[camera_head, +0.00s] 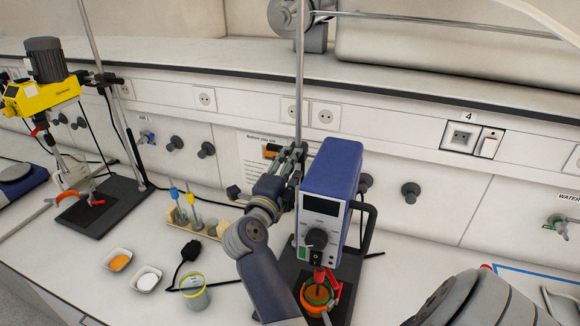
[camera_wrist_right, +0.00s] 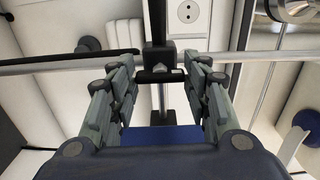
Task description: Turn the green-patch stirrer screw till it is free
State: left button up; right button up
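The blue stirrer (camera_head: 330,172) with a green patch (camera_head: 302,253) on its front stands at the middle right, on a vertical rod (camera_head: 299,80). Its screw, a black T-shaped handle (camera_wrist_right: 160,76), shows in the right wrist view in front of the rod clamp (camera_wrist_right: 158,55). My right gripper (camera_head: 291,160) is behind and left of the stirrer's housing. In the head view the screw is hidden by gripper and housing. My left gripper is not in view.
An orange-rimmed vessel (camera_head: 318,296) sits under the stirrer. A yellow stirrer (camera_head: 40,95) on a stand is at the left. A vial rack (camera_head: 195,228), two small dishes (camera_head: 118,260) and a labelled cup (camera_head: 195,293) stand on the bench. A black cable lies near the cup.

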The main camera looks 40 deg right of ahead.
jog(key=shift+o, duration=1.4)
jog(key=shift+a, duration=0.1)
notch_tip(320, 180, up, 10)
jog(key=shift+w+r, duration=0.1)
